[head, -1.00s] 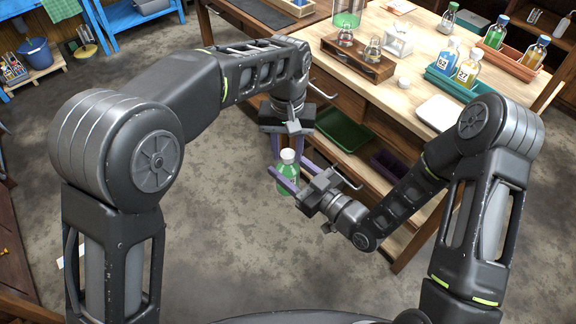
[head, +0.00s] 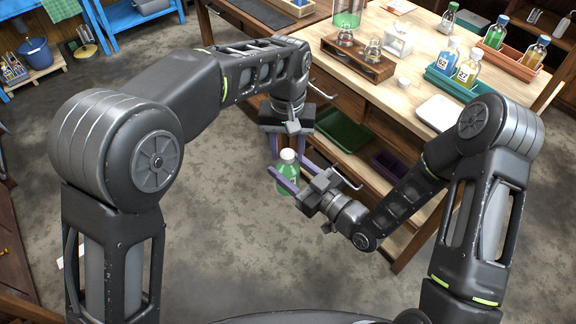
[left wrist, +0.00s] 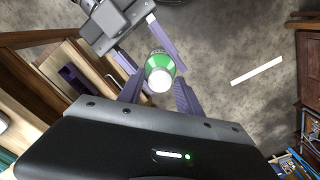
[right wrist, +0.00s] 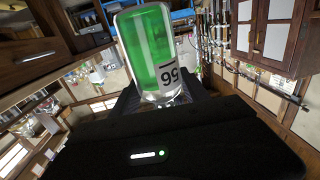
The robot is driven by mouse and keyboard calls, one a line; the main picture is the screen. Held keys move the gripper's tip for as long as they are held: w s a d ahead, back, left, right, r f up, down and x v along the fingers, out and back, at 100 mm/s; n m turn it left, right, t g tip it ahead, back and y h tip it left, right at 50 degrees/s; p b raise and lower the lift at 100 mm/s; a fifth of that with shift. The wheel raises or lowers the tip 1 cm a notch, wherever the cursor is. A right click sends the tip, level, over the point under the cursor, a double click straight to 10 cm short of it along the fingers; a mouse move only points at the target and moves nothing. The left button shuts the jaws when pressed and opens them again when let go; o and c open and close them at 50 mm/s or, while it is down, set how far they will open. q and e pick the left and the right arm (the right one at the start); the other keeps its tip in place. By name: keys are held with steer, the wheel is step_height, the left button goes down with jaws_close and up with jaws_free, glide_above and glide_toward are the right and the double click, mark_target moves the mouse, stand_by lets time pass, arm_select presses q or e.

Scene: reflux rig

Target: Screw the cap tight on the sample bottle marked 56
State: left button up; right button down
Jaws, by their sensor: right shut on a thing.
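The sample bottle (head: 287,184) is clear, with green liquid and a white cap (head: 289,155). Its label reads 56 in the right wrist view, where the bottle (right wrist: 150,45) appears upside down. My right gripper (head: 285,169) is shut on the bottle body and holds it upright above the floor, off the table. My left gripper (head: 288,152) points down from above, its purple fingers open on either side of the cap. In the left wrist view the white cap (left wrist: 160,80) lies between the fingers, with gaps visible. The cap seems seated on the neck; its tightness cannot be told.
A green bin (head: 342,130) sits on the shelf below. Floor around the grippers is clear.

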arm_select(q)
steer(key=shift+o, duration=1.2)
step_height(320, 180, up, 8)
steer(key=shift+f, duration=0.25)
